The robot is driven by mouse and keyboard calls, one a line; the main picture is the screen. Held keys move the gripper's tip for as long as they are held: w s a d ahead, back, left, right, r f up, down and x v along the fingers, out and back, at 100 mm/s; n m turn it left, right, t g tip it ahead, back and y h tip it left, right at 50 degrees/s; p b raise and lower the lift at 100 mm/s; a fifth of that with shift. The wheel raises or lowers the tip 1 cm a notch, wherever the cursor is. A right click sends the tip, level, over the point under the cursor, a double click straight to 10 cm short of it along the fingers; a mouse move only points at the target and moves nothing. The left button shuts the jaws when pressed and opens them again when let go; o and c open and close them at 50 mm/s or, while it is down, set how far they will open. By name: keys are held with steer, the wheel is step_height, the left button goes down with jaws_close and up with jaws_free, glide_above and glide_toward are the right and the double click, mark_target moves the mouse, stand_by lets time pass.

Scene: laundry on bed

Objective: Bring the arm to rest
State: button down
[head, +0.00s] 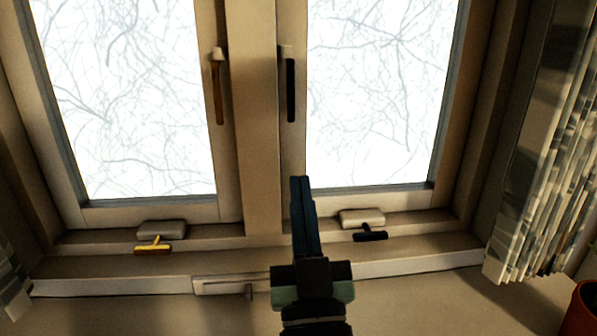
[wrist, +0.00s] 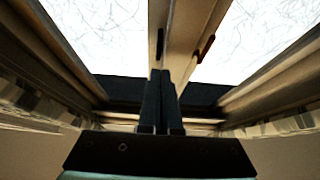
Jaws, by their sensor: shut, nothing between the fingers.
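My gripper (head: 300,182) shows in the head view, raised in front of the window's lower middle. Its two dark fingers lie together, shut with nothing between them. In the wrist view, my gripper (wrist: 160,75) points up at the window's middle post, fingers side by side. The arm behind the gripper runs down out of the bottom of the head view. Whether the fingers touch the window frame cannot be told.
The window has a left pane (head: 125,100) and a right pane (head: 380,95), with a brown handle (head: 219,90) and a black handle (head: 290,88). A yellow latch (head: 154,245) and black latch (head: 370,236) sit below. A curtain (head: 545,150) hangs right, above a red pot (head: 582,310).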

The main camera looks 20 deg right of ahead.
steer(key=shift+s+a+f, duration=0.1)
steer(key=shift+s+f, duration=0.2)
steer(key=shift+f, duration=0.2)
steer(key=shift+s, duration=0.1)
